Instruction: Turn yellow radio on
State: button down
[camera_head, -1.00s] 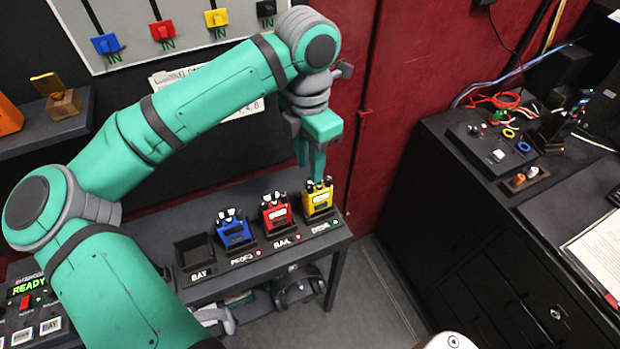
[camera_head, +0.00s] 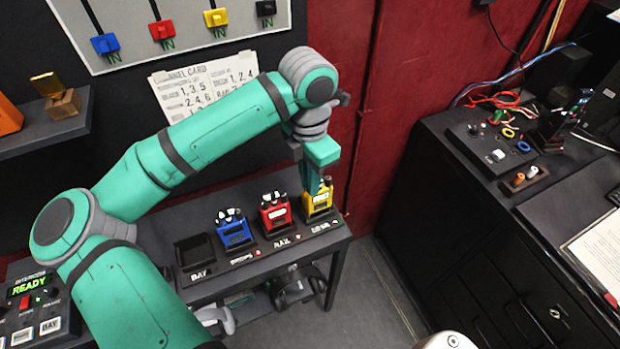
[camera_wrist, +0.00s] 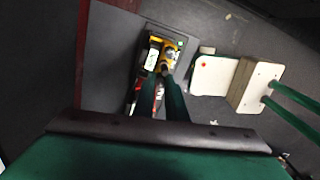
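The yellow radio (camera_head: 318,204) sits upright in the rightmost dock on the low dark bench. My gripper (camera_head: 315,186) points down at its top, with the fingertips at or just above the knobs. In the wrist view, the yellow radio (camera_wrist: 155,52) lies beyond the fingertips (camera_wrist: 163,76), which are close to a round knob on its right side. Whether the fingers grip the knob or only stand near it is unclear. The fingers partly hide the radio's top. A small green light shows beside the radio in the wrist view.
The red radio (camera_head: 275,213) and blue radio (camera_head: 234,230) stand in docks just left of the yellow one. An empty BAY dock (camera_head: 195,252) is further left. A red wall is close behind. A black cabinet (camera_head: 480,215) stands to the right across open floor.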

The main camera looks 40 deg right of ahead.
jog(key=shift+m, duration=0.8)
jog(key=c, duration=1.8)
grip_release()
jog(key=shift+o, duration=0.2)
jog(key=shift+r, duration=0.1)
notch_tip(320, 180, up, 11)
jog(key=shift+f, duration=0.2)
